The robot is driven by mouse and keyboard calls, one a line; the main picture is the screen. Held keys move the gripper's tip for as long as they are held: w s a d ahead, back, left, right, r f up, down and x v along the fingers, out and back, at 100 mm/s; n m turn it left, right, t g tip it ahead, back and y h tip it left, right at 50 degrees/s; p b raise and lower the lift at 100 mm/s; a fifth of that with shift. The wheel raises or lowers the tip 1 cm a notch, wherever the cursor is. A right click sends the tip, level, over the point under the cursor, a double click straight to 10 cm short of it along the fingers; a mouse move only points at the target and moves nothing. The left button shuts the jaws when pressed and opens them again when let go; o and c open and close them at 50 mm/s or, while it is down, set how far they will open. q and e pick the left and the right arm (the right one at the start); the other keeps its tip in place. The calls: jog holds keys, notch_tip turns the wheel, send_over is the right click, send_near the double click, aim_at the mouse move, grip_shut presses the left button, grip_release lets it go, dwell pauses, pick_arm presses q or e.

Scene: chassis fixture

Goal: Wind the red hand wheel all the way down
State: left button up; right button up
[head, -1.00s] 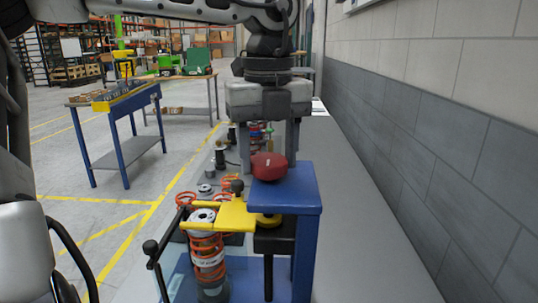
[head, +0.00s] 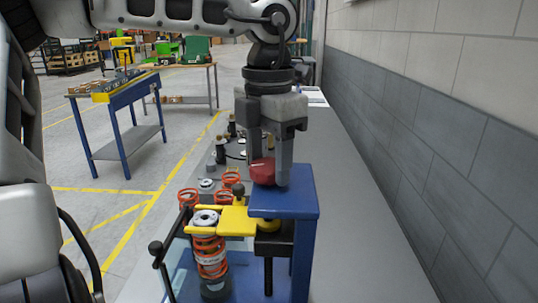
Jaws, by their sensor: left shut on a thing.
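The red hand wheel (head: 262,173) sits on top of the blue fixture (head: 298,203) in the head view. My left gripper (head: 270,165) comes down from above, its fingers on either side of the wheel and shut on it. Part of the wheel is hidden by the fingers. A yellow arm (head: 236,221) reaches left from the fixture over an orange spring (head: 210,258) on a shock absorber, with its pale top cap (head: 205,217) showing. My right gripper is not in the picture.
Several loose orange springs (head: 188,197) and dark parts stand on the grey bench behind the fixture. A black-knobbed lever (head: 156,248) sticks out at the front left. A grey wall (head: 430,130) runs along the right. Bare bench top lies right of the fixture.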

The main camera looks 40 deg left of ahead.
pick_arm(q)
jog(key=m, duration=0.3)
jog(key=shift+f+m, duration=0.1)
jog(key=shift+m, duration=0.8)
jog(key=m, duration=0.5)
jog(key=shift+m, duration=0.4)
jog(key=m, duration=0.4)
jog(key=shift+m, duration=0.4)
jog(key=m, duration=0.4)
jog(key=shift+m, duration=0.3)
